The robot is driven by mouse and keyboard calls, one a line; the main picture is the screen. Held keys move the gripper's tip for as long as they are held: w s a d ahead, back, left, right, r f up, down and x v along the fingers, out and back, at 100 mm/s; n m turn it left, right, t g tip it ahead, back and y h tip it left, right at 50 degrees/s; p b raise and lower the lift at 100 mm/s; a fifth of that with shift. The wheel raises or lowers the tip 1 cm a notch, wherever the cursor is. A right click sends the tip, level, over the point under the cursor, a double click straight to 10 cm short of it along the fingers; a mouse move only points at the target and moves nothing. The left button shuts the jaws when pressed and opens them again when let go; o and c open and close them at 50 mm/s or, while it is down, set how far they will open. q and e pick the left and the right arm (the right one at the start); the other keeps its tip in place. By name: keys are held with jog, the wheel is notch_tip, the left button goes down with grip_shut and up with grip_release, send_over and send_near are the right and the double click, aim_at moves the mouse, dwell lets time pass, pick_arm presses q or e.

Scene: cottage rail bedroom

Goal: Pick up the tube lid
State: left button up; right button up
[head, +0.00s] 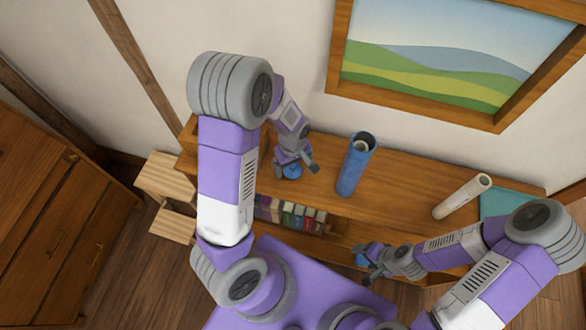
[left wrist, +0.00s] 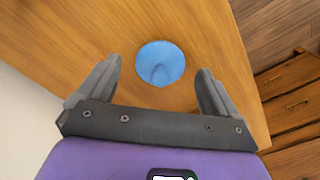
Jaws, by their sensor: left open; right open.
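The tube lid, a blue round piece, lies on the wooden shelf top, partly hidden by my left gripper (head: 296,160) in the head view. In the left wrist view the lid (left wrist: 160,63) shows as a blue disc with a darker centre. It sits between and slightly beyond the two open fingertips (left wrist: 160,76), with wood visible on both sides, so neither finger appears to touch it. A blue tube (head: 356,165) stands upright to the right, with something pale inside its open top. My right gripper (head: 368,263) is open near the shelf's front at lower right.
A cream rolled tube (head: 462,196) and a teal flat item (head: 503,203) are on the right of the shelf top (head: 400,180). Books (head: 290,214) stand on the lower shelf. A small blue thing (head: 361,260) shows beside my right gripper. A drawer cabinet (head: 60,210) stands left.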

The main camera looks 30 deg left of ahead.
pick_arm(q)
jog(key=shift+f, duration=0.35)
jog(key=shift+c, duration=0.4)
jog(key=c, duration=1.1)
